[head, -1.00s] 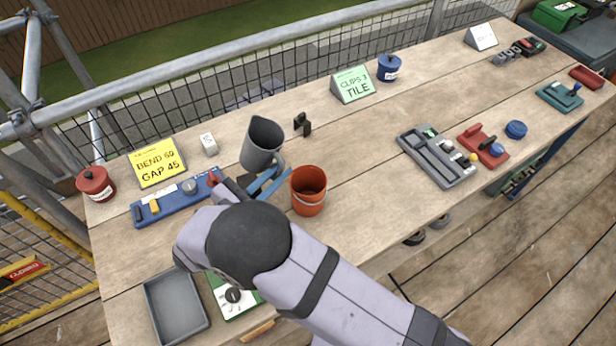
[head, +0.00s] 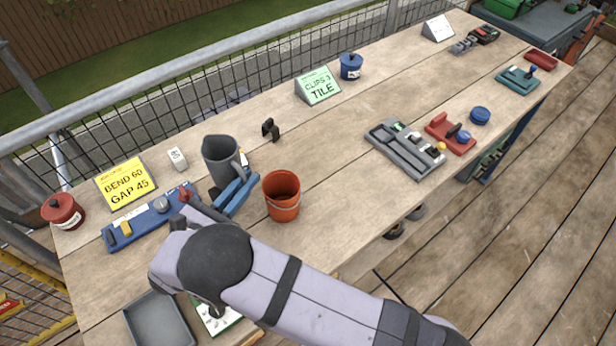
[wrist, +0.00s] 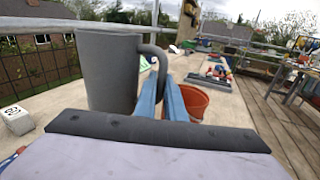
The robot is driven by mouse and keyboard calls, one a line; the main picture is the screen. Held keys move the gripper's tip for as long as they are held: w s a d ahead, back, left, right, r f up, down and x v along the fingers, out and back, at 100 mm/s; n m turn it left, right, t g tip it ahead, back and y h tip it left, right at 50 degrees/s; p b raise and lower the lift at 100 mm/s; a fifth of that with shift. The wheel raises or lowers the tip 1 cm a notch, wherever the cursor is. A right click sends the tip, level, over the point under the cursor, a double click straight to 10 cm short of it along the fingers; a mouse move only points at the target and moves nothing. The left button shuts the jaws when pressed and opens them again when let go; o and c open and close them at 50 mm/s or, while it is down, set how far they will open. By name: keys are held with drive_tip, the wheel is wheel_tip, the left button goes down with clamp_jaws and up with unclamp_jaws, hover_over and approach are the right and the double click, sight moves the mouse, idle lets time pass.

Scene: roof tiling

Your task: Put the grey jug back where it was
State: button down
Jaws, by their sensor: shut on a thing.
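The grey jug (head: 220,160) stands upright, or nearly so, at the left-middle of the bench. In the wrist view, the jug (wrist: 108,72) fills the left-centre, with its handle on the right side. My gripper (head: 245,176) has blue fingers closed on the handle. The fingers also show in the wrist view (wrist: 163,82), reaching the handle from the near side. The jug's lower part is partly hidden by my gripper, and I cannot tell whether its base touches the bench.
An orange bucket (head: 282,196) stands close to the right of my gripper. A blue tool board (head: 150,218) and yellow sign (head: 126,184) lie to the left. A white block (head: 177,158) and black clip (head: 270,129) are near the jug. Bare wood lies right of the bucket.

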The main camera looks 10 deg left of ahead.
sight(243, 171)
wheel_tip(243, 171, up, 6)
drive_tip(key=shift+d, duration=0.1)
drive_tip(key=w+d+m+h+b, duration=0.1)
drive_tip(key=w+d, duration=0.3)
drive_tip(key=d, duration=0.5)
drive_tip(key=w+d+g+b, duration=0.1)
drive_tip(key=w+d, duration=0.3)
drive_tip(key=d, duration=0.5)
drive_tip(key=w+d+m+h+b, duration=0.1)
drive_tip(key=w+d, duration=0.3)
drive_tip(key=d, duration=0.5)
drive_tip(key=shift+a+f+p, duration=0.2)
drive_tip(key=shift+f+p, duration=0.1)
drive_tip(key=shift+f, duration=3.5)
drive_tip(key=shift+a+f+p, duration=0.15)
drive_tip(key=shift+f+p, duration=0.15)
drive_tip(key=shift+f, duration=3.5)
drive_tip(key=shift+f, duration=0.2)
drive_tip(key=c, duration=2.2)
unclamp_jaws()
drive_tip(key=shift+s, duration=0.1)
drive_tip(key=o, duration=0.4)
drive_tip(key=shift+c, duration=0.2)
